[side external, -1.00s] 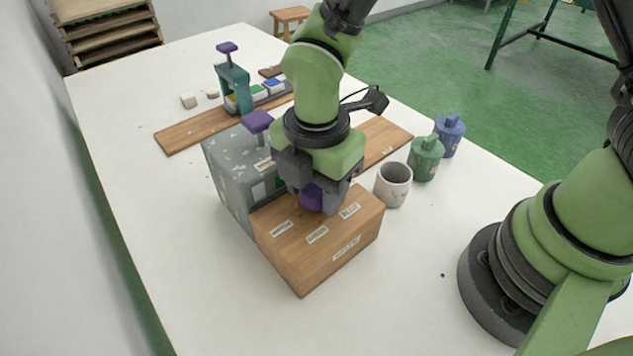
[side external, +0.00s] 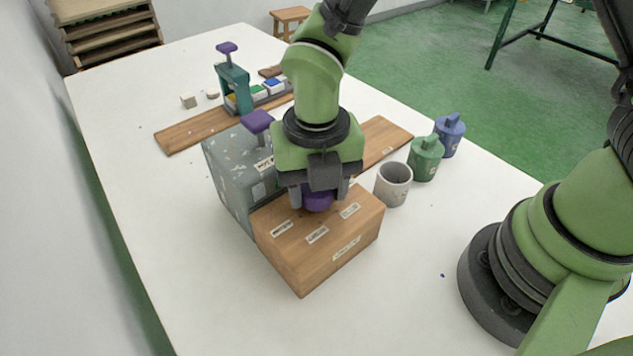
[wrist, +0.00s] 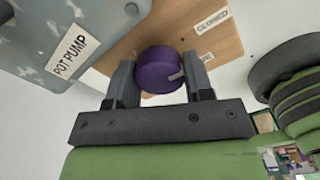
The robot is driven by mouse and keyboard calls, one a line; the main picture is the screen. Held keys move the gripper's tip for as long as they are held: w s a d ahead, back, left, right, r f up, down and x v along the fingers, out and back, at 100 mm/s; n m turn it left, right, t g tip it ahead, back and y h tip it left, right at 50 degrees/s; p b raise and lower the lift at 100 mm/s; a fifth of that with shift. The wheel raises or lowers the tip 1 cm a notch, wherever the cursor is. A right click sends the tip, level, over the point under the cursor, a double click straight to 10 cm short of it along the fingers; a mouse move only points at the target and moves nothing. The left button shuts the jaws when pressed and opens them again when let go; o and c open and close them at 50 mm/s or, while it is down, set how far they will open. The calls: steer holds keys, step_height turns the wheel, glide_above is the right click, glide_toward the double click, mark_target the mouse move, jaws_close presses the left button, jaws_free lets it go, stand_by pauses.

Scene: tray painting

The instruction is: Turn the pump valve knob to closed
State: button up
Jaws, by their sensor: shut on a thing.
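The purple valve knob (side external: 318,200) sits on top of a wooden box (side external: 330,270) with several white labels. In the wrist view the round knob (wrist: 160,70) has a pale pointer mark on its right side, and a label reading "CLOSED" (wrist: 211,22) lies up and to the right of it. My gripper (wrist: 160,80) is shut on the knob, with one finger on each side. In the side view my gripper (side external: 318,196) comes down from above and hides part of the knob.
A grey speckled box labelled "POT PUMP" (wrist: 68,50) with a purple-topped handle (side external: 257,121) adjoins the wooden box. A grey cup (side external: 393,184), green canister (side external: 425,158) and blue canister (side external: 449,134) stand to the right. The front table is clear.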

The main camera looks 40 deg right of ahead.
steer(key=shift+n, duration=0.6)
steer(key=o, duration=0.9)
step_height(320, 180, up, 10)
steer(key=shift+f, duration=0.15)
